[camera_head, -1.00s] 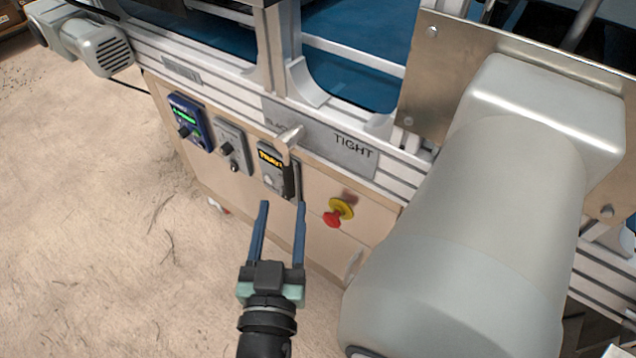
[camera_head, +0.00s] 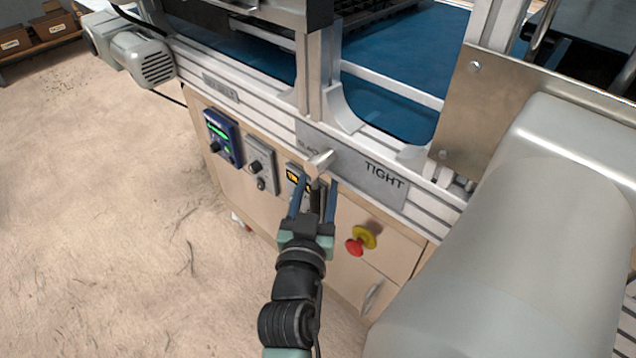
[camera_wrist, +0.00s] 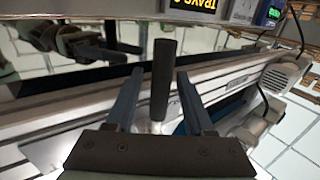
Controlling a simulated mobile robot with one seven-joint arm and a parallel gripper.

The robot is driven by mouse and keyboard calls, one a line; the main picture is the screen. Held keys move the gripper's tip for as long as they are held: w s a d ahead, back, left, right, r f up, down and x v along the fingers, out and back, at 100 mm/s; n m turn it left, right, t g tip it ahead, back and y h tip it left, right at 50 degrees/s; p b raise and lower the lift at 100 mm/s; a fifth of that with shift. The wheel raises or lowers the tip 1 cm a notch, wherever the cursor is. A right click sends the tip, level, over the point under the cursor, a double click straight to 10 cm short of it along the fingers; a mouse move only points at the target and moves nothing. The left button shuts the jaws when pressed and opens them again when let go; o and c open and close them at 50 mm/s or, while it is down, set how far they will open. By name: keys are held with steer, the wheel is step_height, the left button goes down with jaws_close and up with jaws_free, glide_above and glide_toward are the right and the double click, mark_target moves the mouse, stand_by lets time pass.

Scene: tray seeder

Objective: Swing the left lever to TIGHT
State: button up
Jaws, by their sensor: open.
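The lever has a silver hub (camera_head: 319,161) on a grey plate (camera_head: 372,178) and a dark handle hanging down from it. The plate reads TIGHT on the right; a partly covered word, seemingly SLACK, is on the left. The handle points down, not toward TIGHT. My gripper (camera_head: 314,192) is at the handle with its blue fingers either side. In the wrist view the dark handle (camera_wrist: 162,80) stands between the open fingers of my gripper (camera_wrist: 160,85), with visible gaps on both sides.
A red emergency knob on a yellow base (camera_head: 362,240) sits right of my gripper. A blue control box (camera_head: 222,137) and a grey switch box (camera_head: 260,165) are to the left. Open floor lies left.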

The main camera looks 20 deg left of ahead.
steer(key=shift+w+a, duration=0.1)
steer(key=shift+w, duration=0.4)
jaws_close()
stand_by(1.2)
